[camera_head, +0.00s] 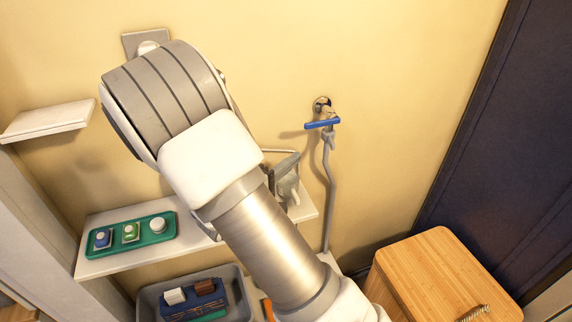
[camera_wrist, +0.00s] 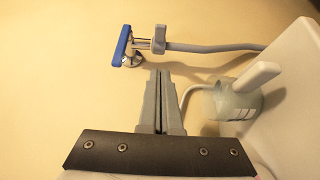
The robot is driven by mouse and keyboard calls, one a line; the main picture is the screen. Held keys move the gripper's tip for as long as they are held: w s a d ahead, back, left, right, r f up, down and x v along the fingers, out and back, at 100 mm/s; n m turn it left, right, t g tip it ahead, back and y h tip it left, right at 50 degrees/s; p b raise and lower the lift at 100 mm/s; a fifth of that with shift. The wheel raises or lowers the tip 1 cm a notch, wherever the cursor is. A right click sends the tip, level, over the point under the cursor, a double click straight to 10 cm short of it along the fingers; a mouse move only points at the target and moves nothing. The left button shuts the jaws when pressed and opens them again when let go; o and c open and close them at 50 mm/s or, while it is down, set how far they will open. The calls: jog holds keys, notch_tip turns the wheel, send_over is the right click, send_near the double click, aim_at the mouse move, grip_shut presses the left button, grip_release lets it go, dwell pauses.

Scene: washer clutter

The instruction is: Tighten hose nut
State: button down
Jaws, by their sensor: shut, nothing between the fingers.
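The wall tap with its blue lever (camera_head: 322,124) is on the yellow wall, right of my arm in the head view. The grey winged hose nut (camera_head: 329,139) sits just under it, at the top of the grey hose (camera_head: 330,195) that hangs down the wall. In the wrist view the blue lever (camera_wrist: 122,45) is at upper left and the nut (camera_wrist: 158,40) is beyond my fingertips, with the hose (camera_wrist: 215,47) running right. My gripper (camera_wrist: 160,73) is shut and empty, apart from the nut in the picture. My arm hides part of the head view.
A translucent container (camera_wrist: 234,100) stands beside the gripper near a white shelf (camera_wrist: 290,115). The shelf (camera_head: 125,264) holds a green tray (camera_head: 167,230) of small items. A grey bin (camera_head: 236,300) and wooden box (camera_head: 440,265) are below. The wall right of the hose is clear.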

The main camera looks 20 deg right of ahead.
aim_at(329, 143)
jog(key=d, duration=0.2)
jog(key=w+d+p, duration=0.1)
jog(key=d, duration=0.1)
jog(key=w+d, duration=0.1)
jog(key=d, duration=0.2)
jog(key=shift+d, duration=0.55)
jog(key=shift+s+d+t, duration=0.1)
jog(key=shift+t, duration=0.2)
jog(key=shift+n, duration=0.3)
